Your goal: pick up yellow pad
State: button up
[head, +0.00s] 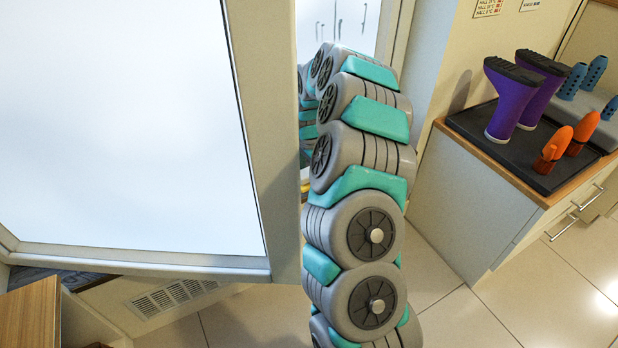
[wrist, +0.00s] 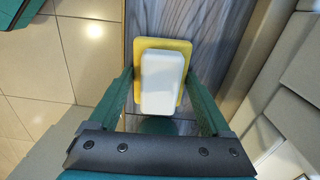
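In the wrist view the yellow pad (wrist: 148,42) lies on a grey wood-grain surface (wrist: 208,32). A white rounded block (wrist: 163,82) covers most of its face, so mainly the yellow rim shows. My gripper (wrist: 160,78) is open, with one green finger to the left and one to the right of the pad's near part. I cannot tell whether either finger touches it. Nothing appears to be held. In the head view my arm hides the gripper. A small yellow patch shows beside the arm, too small to identify.
A frosted panel (head: 125,120) in a pale frame fills the head view's left. On the right, a cabinet (head: 470,195) bears a black tray (head: 480,127) with purple boots (head: 510,98) and orange and blue items. The tiled floor (head: 455,318) is clear near the cabinet.

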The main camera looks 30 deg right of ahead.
aim_at(309, 171)
jog(key=c, duration=0.7)
jog(key=shift+r, duration=1.65)
jog(key=shift+s+r, duration=0.15)
jog(key=shift+s, duration=0.05)
jog(key=s+a, duration=0.1)
jog(key=s, duration=0.4)
jog(key=s+a+r+b, duration=0.1)
jog(key=s, duration=0.4)
jog(key=s+a+b, duration=0.1)
jog(key=s, duration=0.4)
jog(key=shift+s+a+r, duration=0.1)
jog(key=shift+a+r, duration=0.1)
jog(key=shift+a, duration=0.1)
